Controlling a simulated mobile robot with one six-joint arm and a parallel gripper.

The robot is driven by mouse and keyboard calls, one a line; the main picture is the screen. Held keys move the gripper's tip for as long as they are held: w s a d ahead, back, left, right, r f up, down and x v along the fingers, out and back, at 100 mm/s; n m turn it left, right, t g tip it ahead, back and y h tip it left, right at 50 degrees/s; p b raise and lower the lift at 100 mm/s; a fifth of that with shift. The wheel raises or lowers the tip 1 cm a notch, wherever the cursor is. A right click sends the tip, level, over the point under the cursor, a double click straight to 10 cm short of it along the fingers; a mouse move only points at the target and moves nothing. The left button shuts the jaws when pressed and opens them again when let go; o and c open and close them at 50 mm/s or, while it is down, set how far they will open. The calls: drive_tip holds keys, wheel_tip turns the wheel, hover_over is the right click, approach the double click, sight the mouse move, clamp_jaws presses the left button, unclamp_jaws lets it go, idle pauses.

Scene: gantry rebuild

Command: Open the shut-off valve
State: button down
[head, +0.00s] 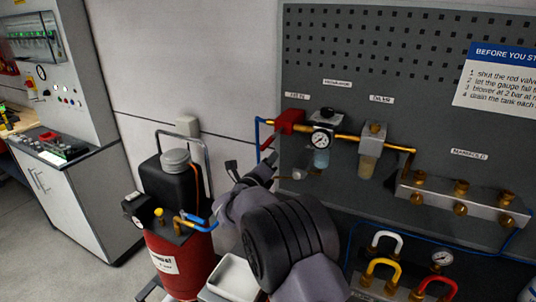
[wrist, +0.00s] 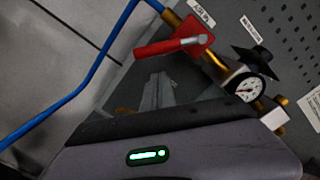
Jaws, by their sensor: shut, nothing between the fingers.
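The shut-off valve has a red body (head: 291,121) on the brass pipe at the left end of the panel. In the wrist view its red body (wrist: 198,36) and red lever (wrist: 160,47) show; the lever points left, across the line of the pipe. In the head view part of the lever (head: 267,143) shows below the pipe. My gripper (head: 270,160) is just below the valve, with its fingers shut and empty. In the wrist view the gripper (wrist: 158,88) is below the lever and looks apart from it; the exact gap is hard to tell.
Right of the valve are a regulator with a gauge (head: 321,139), a second bowl unit (head: 371,150) and a manifold (head: 462,201). A blue pipe (wrist: 95,75) runs down left of the valve. A red tank unit (head: 185,262) stands left of my arm.

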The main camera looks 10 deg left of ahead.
drive_tip(key=shift+w+a+r, duration=0.35)
drive_tip(key=shift+a+r, duration=0.25)
drive_tip(key=shift+a, duration=0.1)
